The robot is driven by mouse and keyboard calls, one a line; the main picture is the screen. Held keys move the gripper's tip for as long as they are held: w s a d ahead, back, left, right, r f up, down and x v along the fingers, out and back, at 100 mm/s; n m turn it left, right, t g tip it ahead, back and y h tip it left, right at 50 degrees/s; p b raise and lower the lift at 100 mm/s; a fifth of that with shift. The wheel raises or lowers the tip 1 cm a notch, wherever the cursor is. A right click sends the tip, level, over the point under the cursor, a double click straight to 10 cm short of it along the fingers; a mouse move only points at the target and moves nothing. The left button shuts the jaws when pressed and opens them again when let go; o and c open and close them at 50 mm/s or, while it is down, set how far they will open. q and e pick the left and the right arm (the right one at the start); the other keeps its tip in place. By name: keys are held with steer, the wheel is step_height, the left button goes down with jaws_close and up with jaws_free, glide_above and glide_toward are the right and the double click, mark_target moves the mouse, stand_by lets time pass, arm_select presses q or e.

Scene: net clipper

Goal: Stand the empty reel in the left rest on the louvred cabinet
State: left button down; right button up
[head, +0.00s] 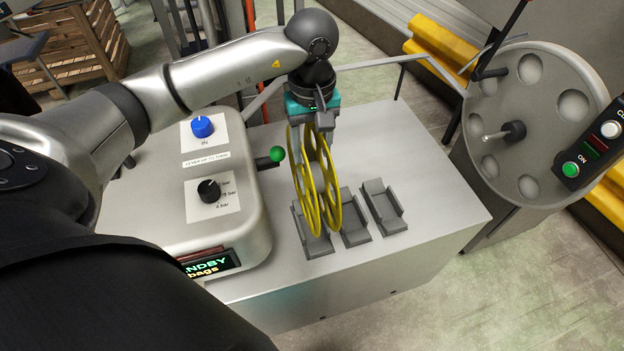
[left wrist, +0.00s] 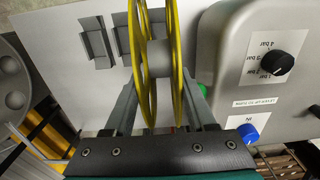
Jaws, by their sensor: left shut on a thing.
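The empty reel (head: 296,185) has two yellow spoked flanges and hangs upright under my left gripper (head: 314,138). In the left wrist view the reel (left wrist: 176,70) shows its bare grey hub between the flanges, with the fingers of my left gripper (left wrist: 160,90) shut on it. The left rest (head: 319,246) is a grey cradle on the louvred cabinet (head: 435,195). The reel's lower edge overlaps the left rest and hides part of it; I cannot tell whether they touch. My right gripper is not in view.
The middle rest (head: 355,236) and right rest (head: 383,204) are empty. A grey machine with a green-knobbed lever (head: 277,154) stands close to the left. A round grey disc (head: 540,105) stands beyond the cabinet at right. The cabinet top right of the rests is clear.

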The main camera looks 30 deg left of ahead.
arm_select(q)
step_height(320, 180, down, 10)
steer(key=shift+r+b, duration=0.1)
steer(key=shift+b, duration=0.2)
steer(key=shift+c, duration=1.1)
jaws_free()
step_height(320, 180, up, 12)
